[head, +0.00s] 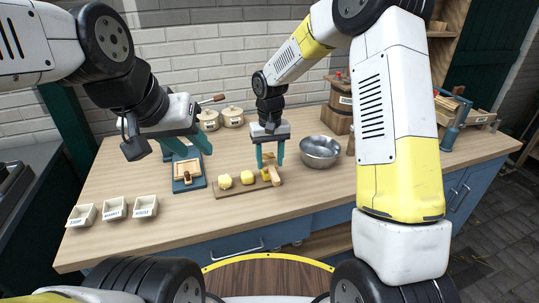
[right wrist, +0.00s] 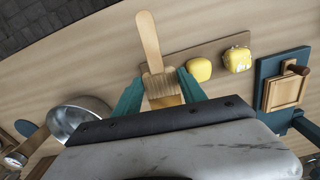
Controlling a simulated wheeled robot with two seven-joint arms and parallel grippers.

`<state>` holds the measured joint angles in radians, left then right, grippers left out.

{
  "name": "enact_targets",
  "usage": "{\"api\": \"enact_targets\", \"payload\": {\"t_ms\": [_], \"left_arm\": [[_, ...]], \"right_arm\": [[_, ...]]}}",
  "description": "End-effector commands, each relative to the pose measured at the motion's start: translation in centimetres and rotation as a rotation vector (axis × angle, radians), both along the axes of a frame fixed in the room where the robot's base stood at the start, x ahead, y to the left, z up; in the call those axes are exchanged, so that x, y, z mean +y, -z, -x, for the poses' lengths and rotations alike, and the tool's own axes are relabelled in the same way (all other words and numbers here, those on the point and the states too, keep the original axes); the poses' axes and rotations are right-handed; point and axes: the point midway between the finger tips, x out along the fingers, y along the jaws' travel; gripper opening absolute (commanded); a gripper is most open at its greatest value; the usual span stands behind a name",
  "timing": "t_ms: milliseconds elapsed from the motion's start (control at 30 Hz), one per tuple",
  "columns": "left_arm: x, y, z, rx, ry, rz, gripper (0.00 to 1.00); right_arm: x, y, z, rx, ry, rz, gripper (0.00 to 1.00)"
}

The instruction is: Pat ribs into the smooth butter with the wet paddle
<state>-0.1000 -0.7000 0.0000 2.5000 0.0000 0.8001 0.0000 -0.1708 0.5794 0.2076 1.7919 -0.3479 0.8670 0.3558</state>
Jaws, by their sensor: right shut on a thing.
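The wooden paddle (right wrist: 149,42) is held in my right gripper (head: 270,164), its fingers on either side of it; its narrow handle points away from the gripper in the right wrist view. Its broad, grooved part lies between the fingers, with a yellow patch beside it, partly hidden by the gripper. Two yellow butter lumps, one (head: 224,181) on the left and one (head: 247,177) on the right, sit on a brown board (head: 229,190). They also show in the right wrist view (right wrist: 199,69). My left gripper (head: 192,146) hangs over the table's left part, fingers apart and empty.
A metal bowl (head: 320,149) stands right of the board. A blue stand (head: 200,184) with a wooden mould is left of it. Three labelled boxes (head: 114,208) are at the front left.

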Motion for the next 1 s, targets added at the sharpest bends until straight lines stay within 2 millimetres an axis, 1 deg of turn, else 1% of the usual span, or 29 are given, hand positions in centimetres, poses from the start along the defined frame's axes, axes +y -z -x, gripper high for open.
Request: {"api": "enact_targets", "payload": {"t_ms": [300, 500, 1000], "left_arm": [[0.0, 0.0, 0.0, 0.000, 0.000, 0.000, 0.36], [0.0, 0.0, 0.0, 0.000, 0.000, 0.000, 0.36], [0.0, 0.0, 0.0, 0.000, 0.000, 0.000, 0.36]], "right_arm": [[0.0, -2.7, 0.0, -0.002, 0.000, -0.001, 0.08], [0.0, -3.9, 0.0, -0.001, -0.001, 0.000, 0.08], [0.0, -4.0, 0.0, 0.000, 0.000, -0.001, 0.08]]}}
